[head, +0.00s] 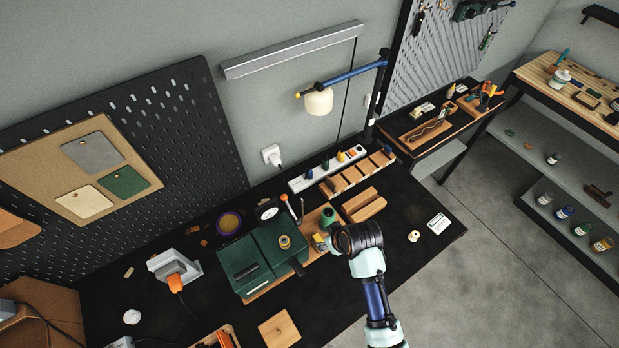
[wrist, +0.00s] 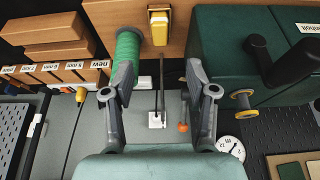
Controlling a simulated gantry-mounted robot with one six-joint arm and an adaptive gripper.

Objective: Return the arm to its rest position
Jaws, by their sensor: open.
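My gripper (wrist: 158,72) is open, with its two dark fingers spread apart and nothing between them. In the head view my gripper (head: 328,243) is partly hidden by my wrist, just right of the dark green press (head: 240,268). The press also fills the upper right of the wrist view (wrist: 227,40), with its black lever (wrist: 265,55). A green spool (wrist: 130,52) shows beside the left finger; I cannot tell whether they touch. A yellow block (wrist: 158,28) lies beyond the fingertips.
A wooden rack (head: 335,186) and power strip (head: 303,181) line the back of the black bench (head: 405,193). A lamp (head: 318,101) hangs above. A clamp-like grey device (head: 174,264) stands left. The bench's right front is mostly clear.

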